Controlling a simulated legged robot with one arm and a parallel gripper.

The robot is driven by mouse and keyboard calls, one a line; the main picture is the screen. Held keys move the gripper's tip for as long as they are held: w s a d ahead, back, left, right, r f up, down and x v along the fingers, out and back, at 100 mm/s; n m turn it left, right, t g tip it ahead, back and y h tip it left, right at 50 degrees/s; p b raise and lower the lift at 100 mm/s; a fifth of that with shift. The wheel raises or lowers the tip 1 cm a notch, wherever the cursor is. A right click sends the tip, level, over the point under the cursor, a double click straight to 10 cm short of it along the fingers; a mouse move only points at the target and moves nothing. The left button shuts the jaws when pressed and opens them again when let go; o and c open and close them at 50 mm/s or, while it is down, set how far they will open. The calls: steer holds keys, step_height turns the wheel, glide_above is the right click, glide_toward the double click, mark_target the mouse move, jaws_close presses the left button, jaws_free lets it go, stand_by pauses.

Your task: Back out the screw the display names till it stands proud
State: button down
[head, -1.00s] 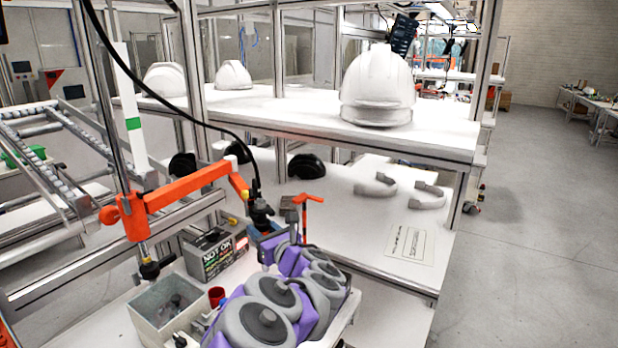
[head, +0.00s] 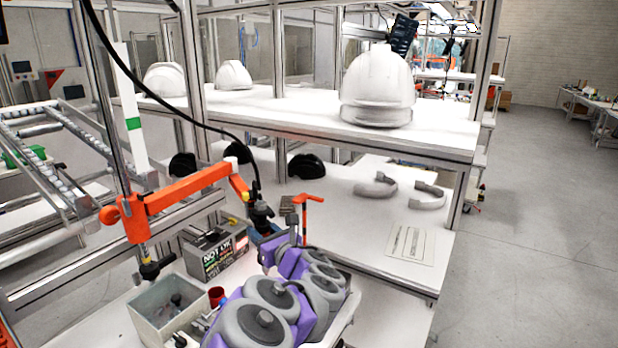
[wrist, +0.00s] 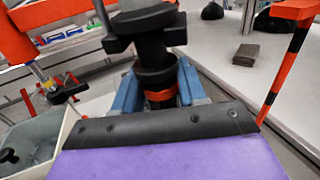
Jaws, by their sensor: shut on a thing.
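A black power driver with an orange band (wrist: 160,95) hangs upright from an orange jointed arm (head: 180,188). In the head view the driver (head: 262,214) is at that arm's end. My gripper (wrist: 163,88) has blue fingers on both sides of the driver's lower body and is shut on it. My gripper also shows in the head view (head: 268,236), partly behind my purple and grey arm. The display box (head: 216,254) reads "NOT OK" with smaller lines that I cannot read. The driver's tip and the screws are hidden behind my wrist.
A grey bin (head: 168,308) with dark pieces and a red cup (head: 216,296) stand left of my arm. An orange T-shaped post (head: 307,212) stands close right of the driver. White helmet shells (head: 378,88) sit on the upper shelf. The floor at right is clear.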

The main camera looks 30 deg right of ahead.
mark_target(264, 216)
steer(key=shift+f, duration=0.6)
stand_by(0.9)
steer(key=shift+s, duration=0.2)
stand_by(0.8)
steer(key=shift+r, duration=0.1)
steer(key=shift+w+d+r+p, duration=0.15)
steer(key=shift+r+p, duration=0.2)
steer(key=shift+r, duration=0.35)
steer(key=shift+w+a+r+p, duration=0.1)
steer(key=shift+r+p, duration=0.2)
steer(key=shift+r, duration=0.35)
steer(key=shift+r+p, duration=0.7)
steer(key=shift+r, duration=0.95)
